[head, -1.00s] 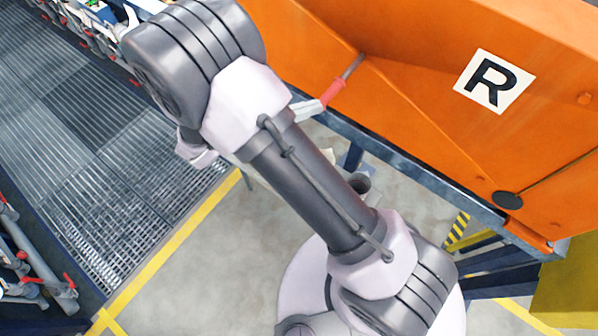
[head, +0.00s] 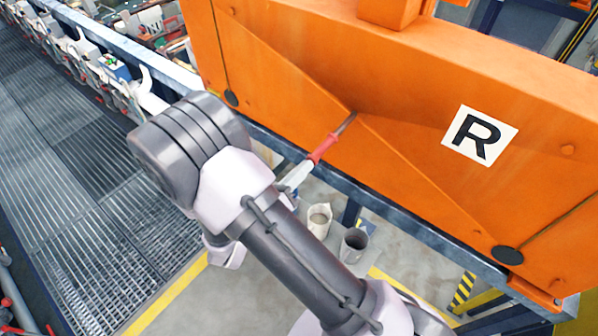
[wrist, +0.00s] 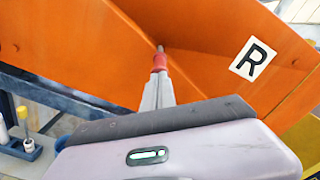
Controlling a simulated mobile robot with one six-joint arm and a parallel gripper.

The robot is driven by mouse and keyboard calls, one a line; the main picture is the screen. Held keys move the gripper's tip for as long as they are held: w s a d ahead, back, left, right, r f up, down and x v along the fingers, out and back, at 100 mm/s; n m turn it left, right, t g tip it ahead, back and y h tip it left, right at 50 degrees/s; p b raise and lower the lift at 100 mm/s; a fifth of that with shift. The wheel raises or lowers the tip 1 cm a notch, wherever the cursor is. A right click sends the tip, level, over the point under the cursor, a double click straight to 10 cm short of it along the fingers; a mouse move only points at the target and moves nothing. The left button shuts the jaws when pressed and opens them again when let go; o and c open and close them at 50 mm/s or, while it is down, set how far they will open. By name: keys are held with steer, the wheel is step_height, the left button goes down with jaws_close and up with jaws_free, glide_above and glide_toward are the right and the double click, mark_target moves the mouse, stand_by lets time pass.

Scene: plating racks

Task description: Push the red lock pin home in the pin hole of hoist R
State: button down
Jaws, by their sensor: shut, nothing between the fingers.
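The red lock pin (head: 322,150) has a red near part and a thin grey shaft that runs up to the orange body of hoist R (head: 400,130). A white plate marked R (head: 480,136) is on that body, to the right of the pin. My gripper (head: 300,174) is shut, its pale fingertips at the red end of the pin and in line with it. The wrist view shows the red pin (wrist: 159,63) straight ahead of my shut fingers (wrist: 158,92). A length of grey shaft shows outside the orange body. I cannot make out the pin hole.
A blue-grey beam (head: 430,232) runs below the orange body. Two cup-like containers, one pale (head: 319,220) and one dark grey (head: 353,245), stand below it. A rack with several fittings (head: 110,85) lies at the left beside metal grating (head: 110,200).

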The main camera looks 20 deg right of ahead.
mark_target(328, 144)
steer(key=shift+b+x, duration=0.3)
steer(key=shift+x, duration=5.3)
steer(key=b+v, duration=0.2)
steer(key=v, duration=1.8)
steer(key=shift+b, duration=0.3)
steer(key=shift+a, duration=0.1)
